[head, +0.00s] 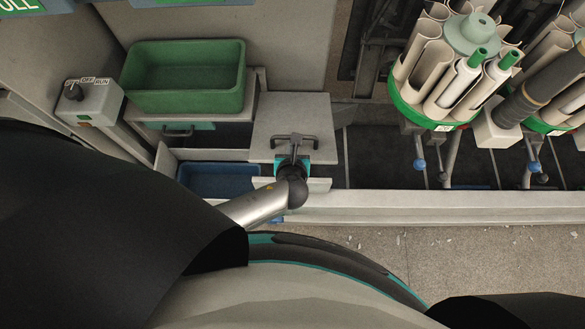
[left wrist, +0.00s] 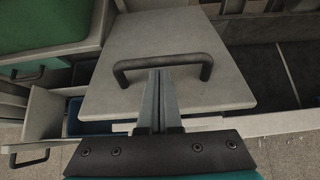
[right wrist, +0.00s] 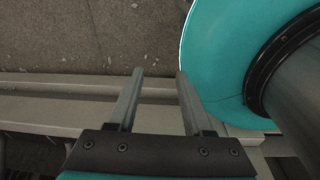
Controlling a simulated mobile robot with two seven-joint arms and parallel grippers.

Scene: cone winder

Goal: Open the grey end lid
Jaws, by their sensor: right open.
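The grey end lid (head: 280,110) is a flat square panel with a dark bar handle (head: 280,139), right of the green tub. In the left wrist view the lid (left wrist: 165,30) lies flat and its handle (left wrist: 130,65) spans the middle. My left gripper (head: 296,150) is at the handle. Its fingers (left wrist: 158,76) are together, with their tips at the bar. I cannot tell whether the tips are under the bar or just touching it. My right gripper (right wrist: 158,72) is open and empty over a pale rail, outside the head view.
A green tub (head: 185,95) stands left of the lid, above a drawer handle. A blue bin (head: 215,181) sits below it. A switch box (head: 90,105) is at far left. A spindle carrier with pale tubes (head: 440,70) stands at right. Speckled floor (head: 450,250) lies in front.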

